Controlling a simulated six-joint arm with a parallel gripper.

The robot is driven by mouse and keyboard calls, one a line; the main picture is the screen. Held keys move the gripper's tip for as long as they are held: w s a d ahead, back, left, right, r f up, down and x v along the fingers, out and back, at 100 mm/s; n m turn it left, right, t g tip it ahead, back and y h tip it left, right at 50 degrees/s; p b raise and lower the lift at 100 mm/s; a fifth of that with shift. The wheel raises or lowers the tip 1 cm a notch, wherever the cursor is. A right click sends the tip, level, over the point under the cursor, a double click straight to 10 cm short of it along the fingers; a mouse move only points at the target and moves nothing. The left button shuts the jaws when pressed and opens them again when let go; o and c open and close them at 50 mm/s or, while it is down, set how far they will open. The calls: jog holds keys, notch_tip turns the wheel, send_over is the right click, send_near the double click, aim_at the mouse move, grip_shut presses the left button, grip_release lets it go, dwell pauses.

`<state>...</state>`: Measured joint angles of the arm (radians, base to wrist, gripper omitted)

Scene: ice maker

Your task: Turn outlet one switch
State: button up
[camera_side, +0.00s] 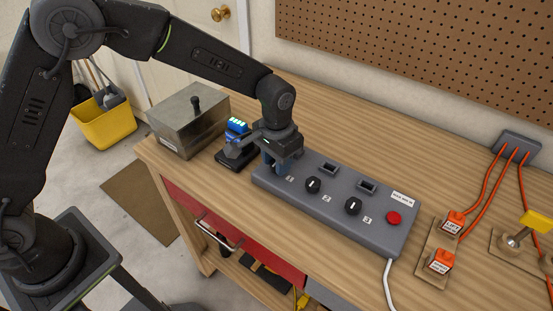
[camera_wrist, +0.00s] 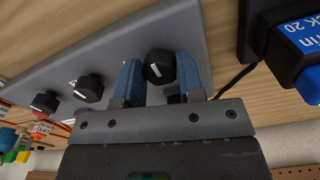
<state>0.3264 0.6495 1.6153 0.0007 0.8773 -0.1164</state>
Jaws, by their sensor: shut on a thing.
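The grey outlet box (camera_side: 335,220) lies on the wooden bench with a row of black rotary switches. My gripper (camera_side: 273,165) points down over its left end, by the label 1. In the wrist view, the two blue fingers of my gripper (camera_wrist: 160,72) stand on either side of the outlet one switch (camera_wrist: 158,66), shut on it. This black round knob has a white pointer line and is hidden by my gripper in the side view. The second switch (camera_side: 313,185) and third switch (camera_side: 353,205) are free, and also show in the wrist view (camera_wrist: 89,88).
A red button (camera_side: 394,217) is at the box's right end. A blue device on a black base (camera_side: 236,130) and a metal box (camera_side: 188,120) stand close left of my gripper. Orange plugs (camera_side: 440,262) lie at the right. Bench behind the outlet box is clear.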

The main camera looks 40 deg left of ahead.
jog(key=o, duration=0.9)
notch_tip(320, 180, up, 14)
jog(key=shift+f, duration=0.1)
dwell(0.3)
jog(key=s+a+r+t, duration=0.2)
jog(key=s+a+r, duration=0.3)
jog(key=a+r, duration=0.1)
jog(key=s+a+t, duration=0.1)
jog(key=s+a, duration=0.2)
jog(key=s, duration=0.3)
jog(key=s+a+n+t, duration=0.1)
jog(key=s+a, duration=0.2)
jog(key=s, duration=0.3)
jog(key=s+a+n+t, duration=0.1)
jog(key=s+a, duration=0.2)
jog(key=s, duration=0.3)
jog(key=shift+s+f+t, duration=0.25)
jog(key=shift+f+t, duration=0.05)
jog(key=shift+f, duration=0.1)
